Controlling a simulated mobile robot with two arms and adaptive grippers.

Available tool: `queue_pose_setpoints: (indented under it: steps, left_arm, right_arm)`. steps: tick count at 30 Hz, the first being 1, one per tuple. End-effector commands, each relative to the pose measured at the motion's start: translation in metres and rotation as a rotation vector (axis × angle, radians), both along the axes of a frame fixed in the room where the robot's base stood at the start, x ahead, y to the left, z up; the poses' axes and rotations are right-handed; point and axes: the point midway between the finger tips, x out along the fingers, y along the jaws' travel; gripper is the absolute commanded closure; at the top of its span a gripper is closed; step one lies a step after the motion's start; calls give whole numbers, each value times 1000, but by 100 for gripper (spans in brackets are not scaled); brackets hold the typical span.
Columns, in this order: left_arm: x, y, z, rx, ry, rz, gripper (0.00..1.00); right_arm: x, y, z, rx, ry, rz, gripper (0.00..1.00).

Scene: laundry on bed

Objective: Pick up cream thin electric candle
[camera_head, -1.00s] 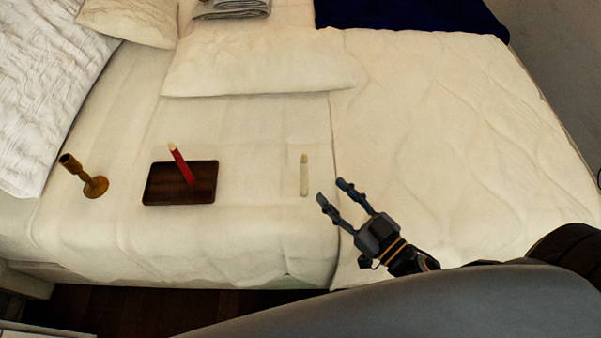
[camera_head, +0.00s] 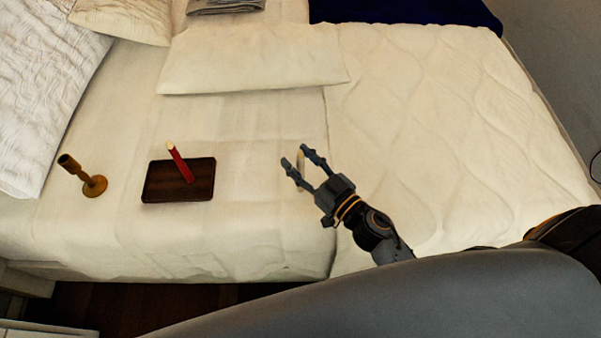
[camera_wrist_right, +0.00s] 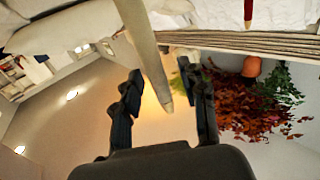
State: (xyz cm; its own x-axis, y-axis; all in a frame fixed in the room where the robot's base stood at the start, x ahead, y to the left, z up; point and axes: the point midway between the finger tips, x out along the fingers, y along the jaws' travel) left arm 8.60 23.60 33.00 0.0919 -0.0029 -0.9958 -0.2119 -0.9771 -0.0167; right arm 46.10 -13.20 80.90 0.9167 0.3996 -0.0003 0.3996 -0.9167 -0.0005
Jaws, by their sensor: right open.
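The cream thin electric candle (camera_head: 301,158) stands on the bed and shows only in part between the fingers of my right gripper (camera_head: 295,156). In the right wrist view, the candle (camera_wrist_right: 147,50) runs as a long pale stick into the gap between the two open fingers of that gripper (camera_wrist_right: 163,84). Space shows on both sides of it there, nearer the right finger, and I cannot tell whether either finger touches it. My left gripper is not in view.
A dark brown tray (camera_head: 160,193) with a red candle (camera_head: 179,162) lies to the left. A brass candle holder (camera_head: 95,186) stands farther left. A cream pillow (camera_head: 250,62) lies behind. The quilt (camera_head: 430,130) on the right is clear.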

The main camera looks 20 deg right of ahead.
Motion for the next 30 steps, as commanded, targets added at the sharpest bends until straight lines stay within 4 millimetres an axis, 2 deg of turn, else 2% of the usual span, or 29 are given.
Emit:
queue_pose_setpoints:
  steps: [2, 8, 9, 22, 26, 28, 30]
  left_arm:
    - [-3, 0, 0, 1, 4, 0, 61]
    - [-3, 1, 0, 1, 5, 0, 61]
    - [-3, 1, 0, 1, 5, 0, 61]
    - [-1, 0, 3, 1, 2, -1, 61]
    - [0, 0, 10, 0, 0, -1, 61]
    - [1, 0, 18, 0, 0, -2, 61]
    - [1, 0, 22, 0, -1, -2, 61]
  right_arm:
    - [0, 0, 0, 0, 0, 0, 58]
    - [0, 0, 0, 0, 0, 0, 96]
    - [0, 0, 0, 0, 0, 0, 100]
    - [0, 0, 6, -1, -3, 1, 100]
    - [-1, 0, 20, -2, -3, 3, 100]
    - [-1, 0, 34, -4, -5, 5, 100]
    - [-12, 3, 47, -1, 0, 4, 100]
